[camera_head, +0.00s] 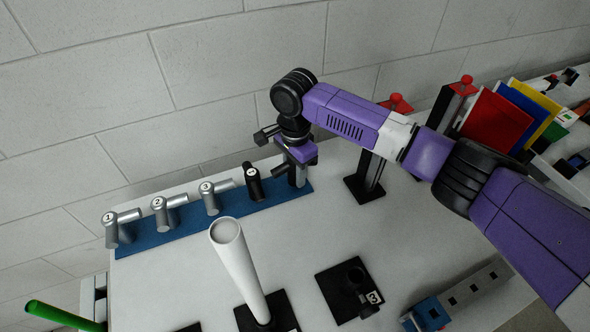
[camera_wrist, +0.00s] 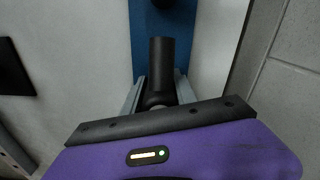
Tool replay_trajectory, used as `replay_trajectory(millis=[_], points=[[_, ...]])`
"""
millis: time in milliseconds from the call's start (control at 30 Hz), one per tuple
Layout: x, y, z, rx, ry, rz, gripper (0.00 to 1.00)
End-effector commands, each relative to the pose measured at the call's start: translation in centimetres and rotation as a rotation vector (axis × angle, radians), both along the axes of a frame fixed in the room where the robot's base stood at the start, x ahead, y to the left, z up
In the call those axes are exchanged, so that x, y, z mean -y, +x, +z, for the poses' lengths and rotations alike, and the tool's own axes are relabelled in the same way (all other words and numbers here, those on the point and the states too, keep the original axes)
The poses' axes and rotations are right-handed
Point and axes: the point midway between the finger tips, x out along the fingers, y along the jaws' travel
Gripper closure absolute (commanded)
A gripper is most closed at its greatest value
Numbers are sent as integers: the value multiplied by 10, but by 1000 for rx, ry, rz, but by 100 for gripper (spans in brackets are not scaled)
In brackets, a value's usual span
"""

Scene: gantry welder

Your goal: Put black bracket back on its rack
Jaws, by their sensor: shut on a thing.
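My gripper (camera_head: 297,176) is at the right end of the blue rack (camera_head: 165,241), by the wall. It is shut on a black bracket (camera_wrist: 161,62), whose dark cylindrical arm (camera_head: 280,170) points left in the head view. In the wrist view the bracket lies between my two fingers, above the blue strip of the rack (camera_wrist: 185,32). Whether it touches the rack is hidden. Another black bracket (camera_head: 254,187) stands upright on the rack just left of my gripper. Several grey numbered brackets (camera_head: 160,214) stand farther left.
A tall white tube (camera_head: 236,265) stands on a black base in front of the rack. A black fixture (camera_head: 350,288) marked 3 is right of it. A dark post (camera_head: 370,172) with a red top stands right of my gripper. The white tabletop between them is clear.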

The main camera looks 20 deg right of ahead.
Motion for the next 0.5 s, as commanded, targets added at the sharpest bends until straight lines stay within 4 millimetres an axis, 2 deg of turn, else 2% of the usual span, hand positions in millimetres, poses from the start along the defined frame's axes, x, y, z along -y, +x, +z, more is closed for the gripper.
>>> replay_trajectory(millis=[67, 100, 200, 500], points=[[0, 0, -3, 1, 1, 0, 100], [0, 0, -2, 1, 0, 0, 58], [0, 0, -2, 1, 0, 0, 41], [0, 0, -1, 0, 0, 0, 41]])
